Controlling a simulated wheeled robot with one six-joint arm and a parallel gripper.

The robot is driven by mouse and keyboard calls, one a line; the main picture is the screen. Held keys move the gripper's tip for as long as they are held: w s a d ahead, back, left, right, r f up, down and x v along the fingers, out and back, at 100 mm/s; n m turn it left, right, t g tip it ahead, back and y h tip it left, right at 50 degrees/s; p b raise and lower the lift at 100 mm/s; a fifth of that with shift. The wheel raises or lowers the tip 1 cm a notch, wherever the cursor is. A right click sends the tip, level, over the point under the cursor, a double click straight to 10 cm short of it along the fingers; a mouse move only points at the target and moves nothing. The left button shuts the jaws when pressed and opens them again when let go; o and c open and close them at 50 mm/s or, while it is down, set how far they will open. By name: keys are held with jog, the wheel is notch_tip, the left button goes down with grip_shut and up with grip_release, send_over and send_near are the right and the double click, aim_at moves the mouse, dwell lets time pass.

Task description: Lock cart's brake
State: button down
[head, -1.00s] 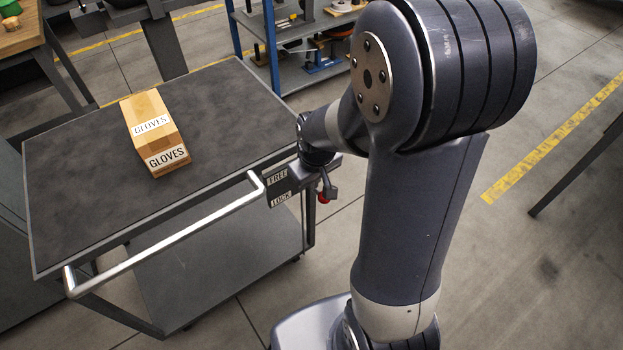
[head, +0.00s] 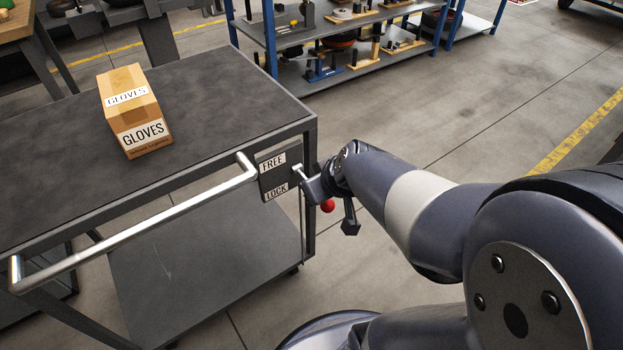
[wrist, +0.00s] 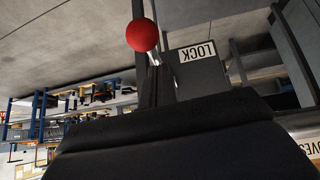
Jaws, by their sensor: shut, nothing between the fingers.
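The cart (head: 190,95) has a silver push handle (head: 140,222) and a dark brake plate (head: 272,177) at its corner, with FREE above LOCK. The brake lever's red knob (head: 327,205) sits beside and slightly below the LOCK label. My gripper (head: 311,187) is shut and empty, just above the knob and close to the plate; contact cannot be told. In the wrist view, which is upside down, the red knob (wrist: 142,34) on its metal rod shows beyond my dark gripper (wrist: 165,120), near the LOCK label (wrist: 197,52). FREE is hidden there.
A GLOVES box (head: 135,110) lies on the cart's top. The cart's lower shelf (head: 200,250) is empty. A blue-posted shelf rack (head: 350,60) with parts stands behind. Open floor lies to the right, with a yellow line (head: 580,130).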

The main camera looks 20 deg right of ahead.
jog(key=shift+s+f+b, duration=0.15)
jog(key=shift+f+b, duration=0.8)
jog(key=shift+b, duration=0.3)
jog(key=shift+d+f+b, duration=0.1)
jog(key=shift+f+b, duration=0.75)
jog(key=shift+b, duration=0.4)
jog(key=shift+f, duration=0.1)
